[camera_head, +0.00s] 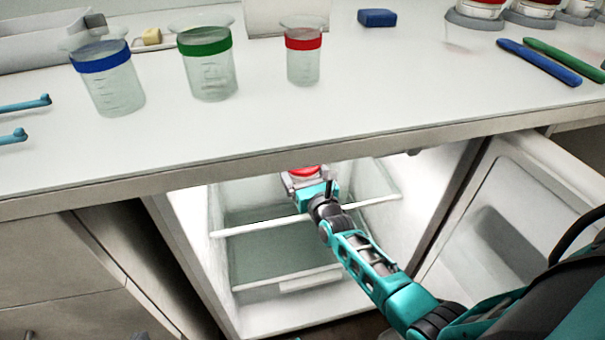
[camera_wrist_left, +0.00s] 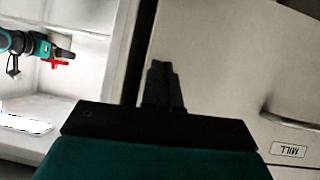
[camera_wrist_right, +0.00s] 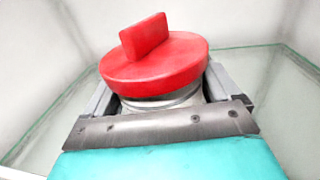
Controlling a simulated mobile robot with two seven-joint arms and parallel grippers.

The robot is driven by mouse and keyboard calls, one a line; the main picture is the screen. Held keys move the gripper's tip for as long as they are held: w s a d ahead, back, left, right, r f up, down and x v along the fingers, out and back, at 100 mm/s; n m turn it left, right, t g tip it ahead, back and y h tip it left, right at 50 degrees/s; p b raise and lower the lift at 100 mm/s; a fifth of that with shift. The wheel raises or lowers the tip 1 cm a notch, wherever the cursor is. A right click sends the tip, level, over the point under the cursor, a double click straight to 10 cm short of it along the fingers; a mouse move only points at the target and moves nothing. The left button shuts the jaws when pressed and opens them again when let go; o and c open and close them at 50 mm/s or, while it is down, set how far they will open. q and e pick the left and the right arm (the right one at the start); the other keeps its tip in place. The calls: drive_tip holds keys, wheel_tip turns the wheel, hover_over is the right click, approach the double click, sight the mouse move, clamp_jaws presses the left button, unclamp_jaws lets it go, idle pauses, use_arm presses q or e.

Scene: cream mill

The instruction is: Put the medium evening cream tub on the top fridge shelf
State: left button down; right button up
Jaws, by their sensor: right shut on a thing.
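A tub with a red lid (camera_wrist_right: 155,62) and a pale body is between the fingers of my right gripper (camera_wrist_right: 165,95), which is shut on it. The lid has a raised red tab; no label shows. In the head view the red lid (camera_head: 304,171) is inside the open fridge, partly hidden by the counter edge, and my right gripper (camera_head: 308,186) is over the white front edge of the top fridge shelf (camera_head: 375,202). I cannot tell whether the tub touches the glass. In the left wrist view my left gripper (camera_wrist_left: 162,85) is shut and empty, in front of cabinet fronts.
The open fridge door (camera_head: 500,235) stands right of my right arm. A lower shelf (camera_head: 250,284) is below. Blue-, green- and red-banded beakers (camera_head: 108,82) (camera_head: 207,70) (camera_head: 303,58) stand on the counter (camera_head: 400,90). A drawer label (camera_wrist_left: 289,150) reads MILL, upside down.

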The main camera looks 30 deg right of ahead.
use_arm(q)
drive_tip(key=shift+w+r, duration=0.1)
use_arm(e)
drive_tip(key=o, duration=1.1)
drive_tip(key=shift+c, duration=0.2)
drive_tip(key=shift+s+r, duration=0.1)
drive_tip(key=s+a+p, duration=0.1)
drive_tip(key=s+p, duration=0.2)
drive_tip(key=s, duration=0.7)
use_arm(q)
drive_tip(key=shift+s+a+r, duration=0.2)
drive_tip(key=shift+a+r, duration=0.3)
drive_tip(key=shift+r, duration=0.2)
use_arm(e)
drive_tip(key=s+a+r+m+g+y, duration=0.1)
drive_tip(key=s+a+m, duration=0.6)
drive_tip(key=m, duration=0.9)
drive_tip(key=s+a+r+m+g+y, duration=0.2)
drive_tip(key=s+a+m+g+y, duration=0.2)
drive_tip(key=m, duration=1.1)
drive_tip(key=s+a+g, duration=0.2)
drive_tip(key=s+a, duration=0.1)
drive_tip(key=shift+a+m, duration=0.25)
drive_tip(key=shift+m, duration=0.15)
